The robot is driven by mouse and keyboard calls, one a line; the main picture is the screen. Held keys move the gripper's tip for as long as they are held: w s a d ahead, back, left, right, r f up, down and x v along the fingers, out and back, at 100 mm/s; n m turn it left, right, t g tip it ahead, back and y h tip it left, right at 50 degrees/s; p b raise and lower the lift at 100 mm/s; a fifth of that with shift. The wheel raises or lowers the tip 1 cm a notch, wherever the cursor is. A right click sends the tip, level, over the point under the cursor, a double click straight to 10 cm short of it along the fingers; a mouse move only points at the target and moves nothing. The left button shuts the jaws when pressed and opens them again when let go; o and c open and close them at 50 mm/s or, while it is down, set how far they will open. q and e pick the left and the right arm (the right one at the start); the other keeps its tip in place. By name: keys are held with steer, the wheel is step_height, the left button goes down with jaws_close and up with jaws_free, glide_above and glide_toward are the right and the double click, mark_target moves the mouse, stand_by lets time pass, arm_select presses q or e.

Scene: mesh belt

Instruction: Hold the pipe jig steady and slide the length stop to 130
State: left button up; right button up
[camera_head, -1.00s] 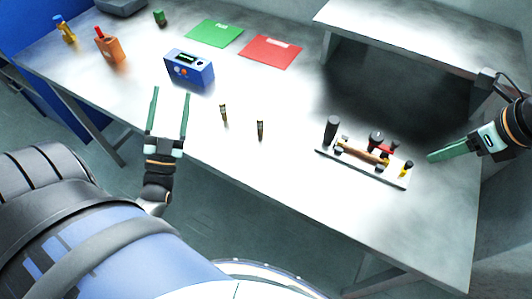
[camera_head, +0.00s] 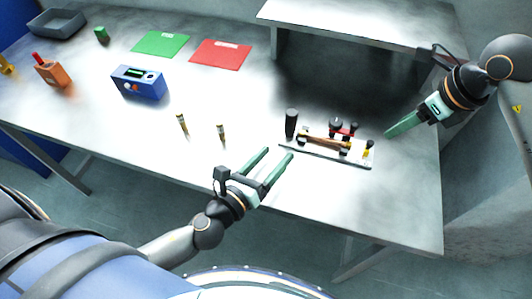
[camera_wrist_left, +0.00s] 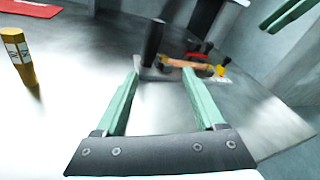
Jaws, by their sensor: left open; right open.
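The pipe jig (camera_head: 350,163) is a pale plate on the table holding a brown pipe (camera_head: 322,141), a black upright post (camera_head: 291,123), red and black parts (camera_head: 342,128) and a yellow-and-black piece (camera_head: 368,149). Which part is the length stop, and any scale marks, I cannot tell. My left gripper (camera_head: 279,160) is open and empty at the table's front edge, apart from the jig and pointing toward it. In the left wrist view the jig's black post (camera_wrist_left: 153,40) shows beyond the open fingers (camera_wrist_left: 163,85). My right gripper (camera_head: 389,134) is beside the jig's right end, apart from it.
Two small brass-coloured cylinders (camera_head: 182,124) (camera_head: 221,132) stand left of the jig. A blue box (camera_head: 137,84), green sheet (camera_head: 161,44), red sheet (camera_head: 221,54) and orange holder (camera_head: 52,73) lie further left. A raised shelf (camera_head: 350,22) stands behind. Table around the jig's front is clear.

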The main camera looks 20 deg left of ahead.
mark_target(289, 122)
arm_select(q)
steer(key=r+m, duration=0.1)
steer(key=s+r+m+t+y, duration=0.1)
steer(key=shift+a+r+m+y, duration=0.1)
steer(key=shift+a+m+y, duration=0.2)
steer(key=shift+a+m, duration=0.1)
steer(key=shift+r, duration=0.15)
steer(key=shift+w+r, duration=0.1)
steer(key=shift+w, duration=0.05)
steer(key=w, duration=0.4)
steer(key=w+d, duration=0.1)
steer(key=w, duration=0.7)
steer(key=shift+d, duration=0.25)
steer(key=shift+c, duration=0.3)
steer(key=shift+s, duration=0.1)
jaws_close()
jaws_free()
